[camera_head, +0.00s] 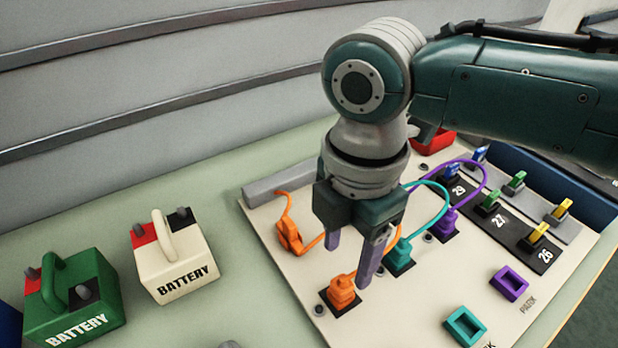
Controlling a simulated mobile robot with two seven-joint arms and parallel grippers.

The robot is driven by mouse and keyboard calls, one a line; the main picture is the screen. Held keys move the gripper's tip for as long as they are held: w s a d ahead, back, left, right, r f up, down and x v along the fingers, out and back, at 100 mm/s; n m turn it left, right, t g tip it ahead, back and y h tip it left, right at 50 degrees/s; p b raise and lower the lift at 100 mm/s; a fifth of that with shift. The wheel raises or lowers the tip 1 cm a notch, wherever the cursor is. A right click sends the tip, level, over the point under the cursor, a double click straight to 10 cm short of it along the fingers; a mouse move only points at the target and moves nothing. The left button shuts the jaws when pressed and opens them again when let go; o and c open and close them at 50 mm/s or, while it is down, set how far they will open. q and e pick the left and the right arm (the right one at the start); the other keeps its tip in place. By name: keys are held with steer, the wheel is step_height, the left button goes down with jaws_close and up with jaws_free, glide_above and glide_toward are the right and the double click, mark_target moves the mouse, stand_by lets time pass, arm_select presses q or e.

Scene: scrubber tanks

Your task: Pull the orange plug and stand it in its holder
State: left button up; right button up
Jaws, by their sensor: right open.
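The orange plug (341,293) sits upright in a dark socket plate near the front of the cream board. Its orange cable loops up behind my right gripper. My right gripper (350,268) points down, open and empty, with its two fingers just above and behind the orange plug; the right finger's tip is close to the plug, and I cannot tell if they touch. An orange block (288,237) with cable lies farther back on the board. No orange holder shows. A teal holder (465,326) and a purple holder (510,284) stand at the front right. My left gripper is out of view.
A teal plug (403,254) and a purple plug (446,221) stand right of my gripper, with arching cables. Coloured switches (538,234) line the board's right. A white battery (174,258) and green battery (72,300) stand left. The table between battery and board is clear.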

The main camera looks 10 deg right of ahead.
mark_target(342, 283)
arm_select(q)
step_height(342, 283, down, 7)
steer(key=b, duration=0.6)
arm_select(e)
step_height(342, 283, down, 8)
steer(key=shift+r, duration=0.1)
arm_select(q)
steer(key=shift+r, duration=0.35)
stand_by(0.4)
arm_select(e)
jaws_close()
stand_by(0.5)
stand_by(0.9)
steer(key=o, duration=0.6)
jaws_free()
arm_select(q)
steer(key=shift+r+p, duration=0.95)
steer(key=shift+p, duration=0.25)
arm_select(e)
step_height(342, 283, up, 10)
steer(key=shift+f, duration=0.1)
